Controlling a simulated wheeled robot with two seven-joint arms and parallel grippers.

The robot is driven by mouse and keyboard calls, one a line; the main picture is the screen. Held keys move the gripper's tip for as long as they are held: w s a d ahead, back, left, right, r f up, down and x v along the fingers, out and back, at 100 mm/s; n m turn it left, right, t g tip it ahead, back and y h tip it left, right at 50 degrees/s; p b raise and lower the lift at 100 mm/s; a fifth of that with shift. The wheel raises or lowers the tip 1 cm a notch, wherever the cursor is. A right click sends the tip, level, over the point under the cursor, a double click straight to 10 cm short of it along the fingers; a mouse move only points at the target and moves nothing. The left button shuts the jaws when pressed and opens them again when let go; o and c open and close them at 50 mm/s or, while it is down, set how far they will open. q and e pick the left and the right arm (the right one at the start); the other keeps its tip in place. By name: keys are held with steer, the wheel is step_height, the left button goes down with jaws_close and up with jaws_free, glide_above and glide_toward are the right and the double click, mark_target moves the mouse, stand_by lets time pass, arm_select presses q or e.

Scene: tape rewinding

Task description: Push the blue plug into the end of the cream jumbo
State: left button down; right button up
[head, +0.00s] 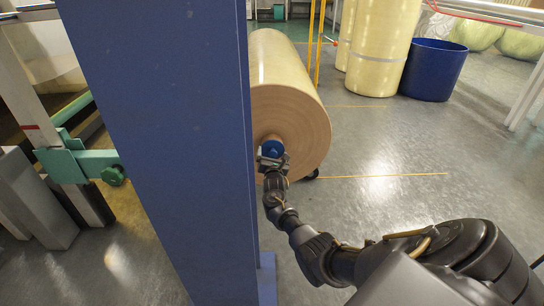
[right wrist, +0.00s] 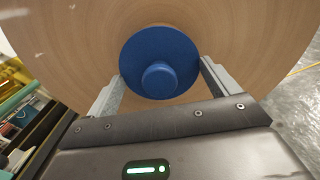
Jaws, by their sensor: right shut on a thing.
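The cream jumbo (head: 290,105) is a large roll lying on its side behind the blue column, its tan end face toward me. The blue plug (head: 272,147) is at the middle of that end face. In the right wrist view the plug (right wrist: 160,62) is a round blue disc with a knob, in front of the jumbo's end face (right wrist: 235,45). My right gripper (head: 271,160) is shut on the plug, with a finger on each side of it. How deep the plug sits in the core is hidden. My left gripper is not in view.
A blue column (head: 160,150) stands close in front and hides the jumbo's left part. Upright cream rolls (head: 383,45) and a blue bin (head: 433,70) stand at the back right. A green and grey machine frame (head: 85,165) is at the left. The floor at right is clear.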

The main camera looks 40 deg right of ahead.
steer(key=o, duration=0.6)
stand_by(0.3)
